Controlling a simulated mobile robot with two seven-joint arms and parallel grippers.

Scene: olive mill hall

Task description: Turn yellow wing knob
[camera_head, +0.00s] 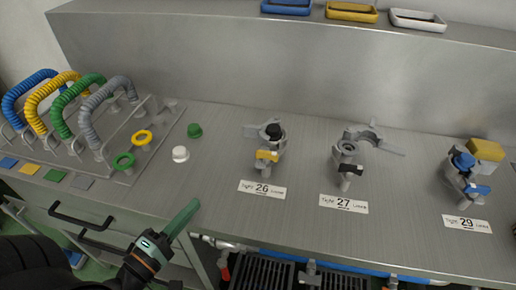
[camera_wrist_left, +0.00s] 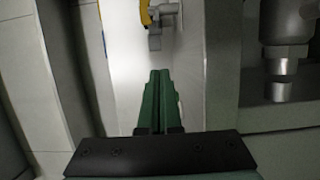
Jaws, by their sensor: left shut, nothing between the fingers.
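The yellow wing knob (camera_head: 267,155) is on the front of the grey clamp fitting (camera_head: 270,135) behind label 26, on the metal worktop. My left gripper (camera_head: 191,208) has green fingers and is at the worktop's front edge, left of and nearer than the knob, clearly apart from it. Its fingers are shut together and empty, as the left wrist view also shows (camera_wrist_left: 159,78). A yellow part (camera_wrist_left: 145,14) with grey metal beside it shows at the top of the wrist view; I cannot tell whether it is the knob. My right gripper is not in view.
Label 26 (camera_head: 262,189) lies before the knob. Similar fittings with a black knob (camera_head: 350,169) and a blue knob (camera_head: 475,190) stand to the right. A white cap (camera_head: 180,154), a green cap (camera_head: 194,130) and coloured hoses (camera_head: 70,97) are to the left.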

